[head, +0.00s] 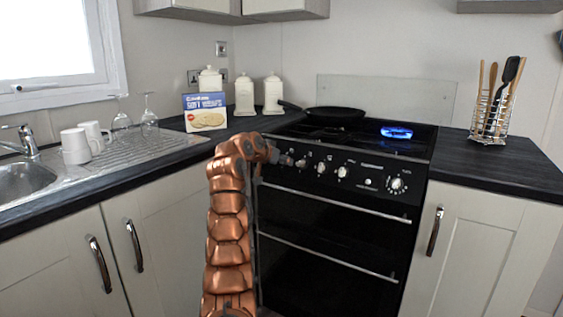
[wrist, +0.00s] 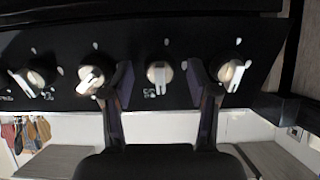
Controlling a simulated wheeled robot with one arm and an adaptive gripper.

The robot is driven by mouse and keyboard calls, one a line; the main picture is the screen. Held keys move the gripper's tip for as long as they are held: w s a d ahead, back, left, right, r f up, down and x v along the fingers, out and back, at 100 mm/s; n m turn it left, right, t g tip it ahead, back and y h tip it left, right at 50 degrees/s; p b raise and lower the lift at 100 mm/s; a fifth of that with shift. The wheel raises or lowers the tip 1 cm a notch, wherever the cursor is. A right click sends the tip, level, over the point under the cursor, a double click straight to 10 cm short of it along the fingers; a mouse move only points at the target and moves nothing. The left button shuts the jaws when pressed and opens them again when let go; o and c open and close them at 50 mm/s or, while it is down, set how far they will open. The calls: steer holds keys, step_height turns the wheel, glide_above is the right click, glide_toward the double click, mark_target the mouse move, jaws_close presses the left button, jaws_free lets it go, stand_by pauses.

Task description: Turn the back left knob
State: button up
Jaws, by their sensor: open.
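The black cooker's front panel (head: 355,178) carries a row of pale knobs, clearer in the wrist view, where the picture looks upside down. My gripper (head: 280,156) is at the left end of this row, in front of the panel. In the wrist view my gripper (wrist: 158,72) is open, with one finger on each side of a knob (wrist: 159,77) whose pointer is about vertical. I cannot tell whether the fingers touch it. Another knob (wrist: 231,75) is just right of the fingers, and a tilted knob (wrist: 90,80) is just left. Which knob is the back left one is not readable.
A black pan (head: 336,113) sits at the back left of the hob. A blue flame (head: 397,132) burns at the back right. A utensil rack (head: 491,115) stands on the right counter. Oven handles (head: 335,203) jut out below the knobs.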

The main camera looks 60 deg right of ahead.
steer(key=v, duration=1.1)
steer(key=shift+a+r, duration=0.15)
steer(key=shift+a, duration=0.1)
